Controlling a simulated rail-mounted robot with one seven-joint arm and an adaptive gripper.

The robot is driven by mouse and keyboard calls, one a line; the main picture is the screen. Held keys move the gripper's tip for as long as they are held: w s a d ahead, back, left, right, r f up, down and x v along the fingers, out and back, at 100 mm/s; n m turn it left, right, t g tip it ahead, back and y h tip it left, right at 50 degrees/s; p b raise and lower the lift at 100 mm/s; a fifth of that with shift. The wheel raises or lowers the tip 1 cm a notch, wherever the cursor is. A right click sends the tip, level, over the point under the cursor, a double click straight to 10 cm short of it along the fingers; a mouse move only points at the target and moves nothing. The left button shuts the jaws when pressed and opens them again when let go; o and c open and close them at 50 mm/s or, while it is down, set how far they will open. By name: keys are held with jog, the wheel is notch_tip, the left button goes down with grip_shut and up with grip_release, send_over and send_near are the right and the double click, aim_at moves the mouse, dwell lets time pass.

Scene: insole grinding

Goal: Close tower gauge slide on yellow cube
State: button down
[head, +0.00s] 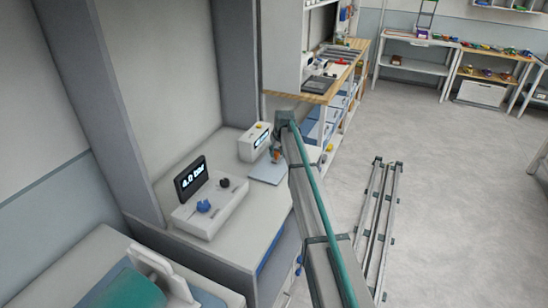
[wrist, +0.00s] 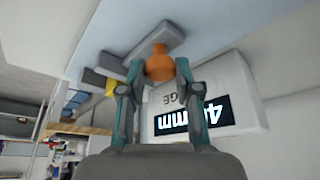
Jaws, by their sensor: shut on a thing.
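My gripper (wrist: 158,78) is shut on an orange round knob (wrist: 158,62) in the wrist view, one finger on each side of it. The knob joins a grey slide bar (wrist: 150,38) of the tower gauge. The white gauge housing (wrist: 232,82) has a dark display reading about 40 mm, seen upside down. A small part of the yellow cube (wrist: 110,88) shows left of the left finger, beside grey gauge blocks (wrist: 93,78). Whether they touch it is hidden. In the head view the gauge (head: 250,143) stands on the bench, with my gripper (head: 277,153) at its right.
A white device (head: 213,207) with a "4.0 bar" display, a blue knob and a black knob stands nearer on the bench (head: 240,235). A grey upright panel (head: 232,60) stands behind. The floor (head: 420,160) to the right is mostly open, with rails on it.

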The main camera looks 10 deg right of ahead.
jog(key=c, duration=0.8)
grip_release()
jog(key=shift+c, duration=0.2)
jog(key=shift+r, duration=0.15)
jog(key=v, duration=1.1)
jog(key=shift+s+r, duration=0.2)
jog(key=shift+r, duration=0.15)
